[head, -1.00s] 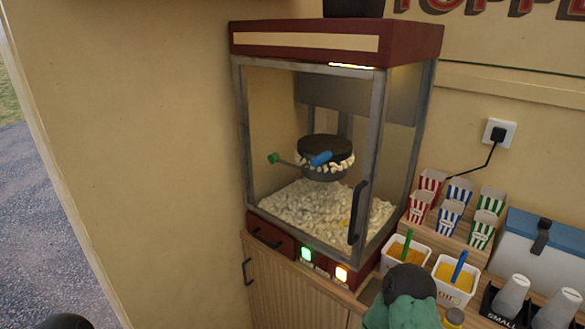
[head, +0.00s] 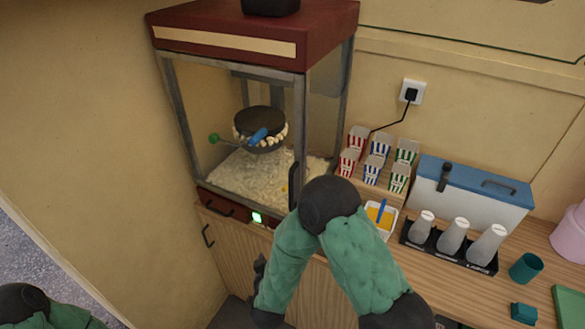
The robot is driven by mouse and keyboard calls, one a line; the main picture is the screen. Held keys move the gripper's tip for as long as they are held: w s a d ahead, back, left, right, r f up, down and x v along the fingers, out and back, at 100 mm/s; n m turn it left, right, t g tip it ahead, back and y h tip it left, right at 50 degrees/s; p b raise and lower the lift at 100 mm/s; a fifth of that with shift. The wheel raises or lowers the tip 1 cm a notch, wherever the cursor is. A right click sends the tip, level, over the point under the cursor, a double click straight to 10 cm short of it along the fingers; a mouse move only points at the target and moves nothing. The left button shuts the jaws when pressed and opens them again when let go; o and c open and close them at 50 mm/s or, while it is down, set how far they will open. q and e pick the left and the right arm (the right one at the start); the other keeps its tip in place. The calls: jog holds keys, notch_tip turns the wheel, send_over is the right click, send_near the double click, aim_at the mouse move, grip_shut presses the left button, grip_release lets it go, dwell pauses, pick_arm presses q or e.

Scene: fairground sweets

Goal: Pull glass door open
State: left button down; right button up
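The popcorn machine's glass door (head: 222,118) looks shut, its grey frame flush with the cabinet. Its dark upright handle (head: 292,182) is at the door's right side, with its lower end close to or behind my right arm in the picture. My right arm is bent in front of the counter, below and right of the handle. A dark piece (head: 259,272) beside its forearm may be part of my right gripper; its fingers are not clear. My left arm shows only at the bottom left corner, and its gripper is out of view.
Behind the glass are a kettle (head: 263,129) and heaped popcorn (head: 250,176). To the right on the counter are striped boxes (head: 379,147), a tub (head: 380,222), a blue-lidded cooler (head: 474,193) and shakers (head: 453,236). A wall plug (head: 411,95) has a cord.

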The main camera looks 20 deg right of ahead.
jog(key=s+d+r+m+t+h+p, duration=0.15)
jog(key=r+h+p, duration=0.25)
jog(key=r, duration=0.7)
jog(key=s+d+r+m+t+h+p, duration=0.1)
jog(key=s+r+h+p, duration=0.15)
jog(key=r, duration=0.95)
jog(key=shift+h, duration=0.25)
jog(key=x, duration=0.4)
jog(key=p+x, duration=0.1)
jog(key=x, duration=0.2)
jog(key=p+x, duration=0.1)
jog(key=x, duration=0.3)
jog(key=shift+w+d+f, duration=0.1)
jog(key=shift+w+f, duration=0.25)
pick_arm(q)
notch_tip(320, 180, up, 10)
jog(key=shift+r, duration=0.2)
pick_arm(e)
grip_shut()
